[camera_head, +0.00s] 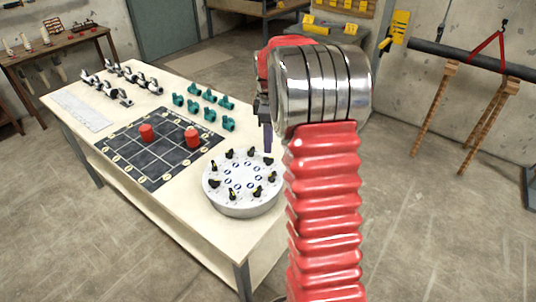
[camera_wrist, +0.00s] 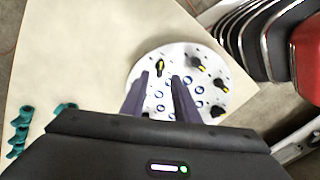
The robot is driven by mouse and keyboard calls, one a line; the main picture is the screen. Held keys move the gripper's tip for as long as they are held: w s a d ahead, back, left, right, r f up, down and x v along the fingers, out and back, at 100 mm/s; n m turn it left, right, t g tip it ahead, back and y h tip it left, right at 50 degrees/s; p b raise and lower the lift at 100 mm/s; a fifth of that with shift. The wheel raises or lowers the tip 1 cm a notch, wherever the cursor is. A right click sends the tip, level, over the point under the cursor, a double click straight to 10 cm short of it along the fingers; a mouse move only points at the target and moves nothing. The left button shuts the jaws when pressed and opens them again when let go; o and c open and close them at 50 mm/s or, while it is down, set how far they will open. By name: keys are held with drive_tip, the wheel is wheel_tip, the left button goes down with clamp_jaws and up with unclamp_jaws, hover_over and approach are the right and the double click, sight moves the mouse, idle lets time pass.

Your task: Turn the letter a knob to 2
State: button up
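A round white panel (camera_head: 240,208) stands on the near end of the table and carries a ring of several black knobs with yellow pointers. Blue-ringed marks lie inside the ring. Letters and numbers are too small to read, so I cannot tell which knob is a. My gripper (camera_wrist: 159,76) is open, with its two purple-grey fingers apart and empty, pointing at the panel. One knob (camera_wrist: 160,65) shows just beyond the fingertips, between them in the picture. Other knobs (camera_wrist: 195,63) are to the right. In the camera_head view the fingers (camera_head: 267,140) are above the panel's far edge.
A dark grid board (camera_head: 150,165) with two red cylinders (camera_head: 146,132) lies left of the panel. Teal fittings (camera_head: 209,114) stand behind it, and metal fittings (camera_head: 122,94) farther left. A dark pipe (camera_head: 450,55) hangs at the right.

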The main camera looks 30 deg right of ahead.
sight(269, 157)
wheel_tip(269, 157, down, 6)
drive_tip(key=shift+f, duration=0.1)
drive_tip(key=shift+c, duration=0.4)
clamp_jaws()
